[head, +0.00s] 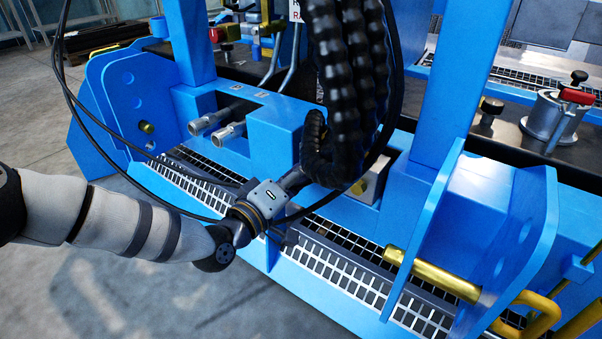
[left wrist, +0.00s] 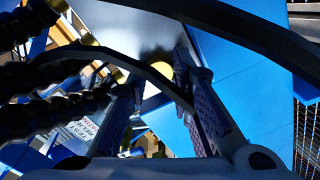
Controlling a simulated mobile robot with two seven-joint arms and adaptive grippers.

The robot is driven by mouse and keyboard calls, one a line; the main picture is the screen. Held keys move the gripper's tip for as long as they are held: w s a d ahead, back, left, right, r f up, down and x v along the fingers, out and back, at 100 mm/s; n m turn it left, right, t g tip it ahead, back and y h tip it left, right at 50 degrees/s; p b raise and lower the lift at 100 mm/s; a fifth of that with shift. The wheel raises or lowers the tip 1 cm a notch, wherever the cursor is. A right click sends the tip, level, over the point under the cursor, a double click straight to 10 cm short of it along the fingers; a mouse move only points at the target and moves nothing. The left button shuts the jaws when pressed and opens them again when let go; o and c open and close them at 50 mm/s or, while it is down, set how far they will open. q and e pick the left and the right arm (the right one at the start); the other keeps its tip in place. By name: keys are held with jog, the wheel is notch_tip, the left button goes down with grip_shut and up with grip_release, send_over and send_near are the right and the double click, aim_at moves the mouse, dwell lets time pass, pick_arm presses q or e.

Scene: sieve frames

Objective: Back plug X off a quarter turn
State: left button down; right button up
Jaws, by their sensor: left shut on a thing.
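My left gripper (head: 290,190) reaches in from the left to the blue frame, its fingertips partly hidden by black hoses in the head view. In the left wrist view its two ribbed fingers (left wrist: 158,75) stand on either side of a small round brass-coloured plug face (left wrist: 160,70). The gripper is shut on this plug; the exact contact is dark and crossed by a cable. A pale metal block (head: 371,185) with a brass plug (head: 360,187) shows just right of the hoses. No letter X is legible. My right gripper is in neither view.
Thick black ribbed hoses (head: 352,80) hang right beside the gripper, and thin black cables (head: 100,118) loop around my arm. Blue uprights (head: 446,85) and side plates flank the space. A slotted metal step (head: 330,268) lies below. Two metal couplings (head: 229,133) protrude at left.

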dwell(0.3)
pick_arm(q)
jog(key=c, duration=1.4)
grip_release()
jog(key=shift+s, duration=0.1)
jog(key=v, duration=1.2)
